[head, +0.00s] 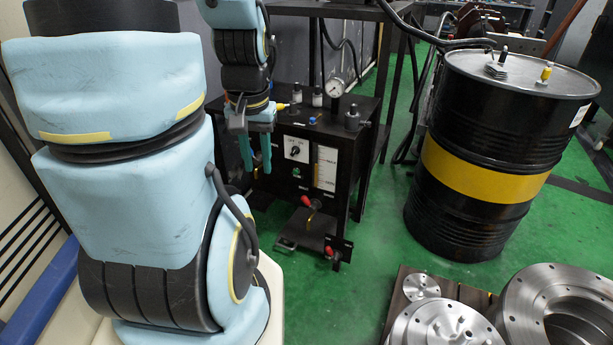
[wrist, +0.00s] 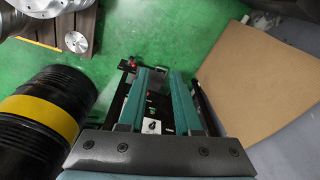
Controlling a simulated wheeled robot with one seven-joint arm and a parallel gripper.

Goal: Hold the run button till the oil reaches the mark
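The black hydraulic fixture (head: 345,205) stands on the floor, with a light front panel. The panel carries a round selector knob (head: 294,151), a small green button (head: 297,172) below it, and a tall white level gauge (head: 327,168) with small markings at right. The oil level is too small to read. My gripper (head: 256,170) hangs just left of the panel in the head view, its two teal fingers apart and empty. In the wrist view my gripper (wrist: 160,78) is open, with the knob (wrist: 152,126) showing between the fingers. I cannot see it touching the button.
A pressure gauge (head: 335,88) stands on the fixture's top. A black drum with a yellow band (head: 480,170) stands right. Metal flanges (head: 440,325) lie at lower right. Green floor is clear between.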

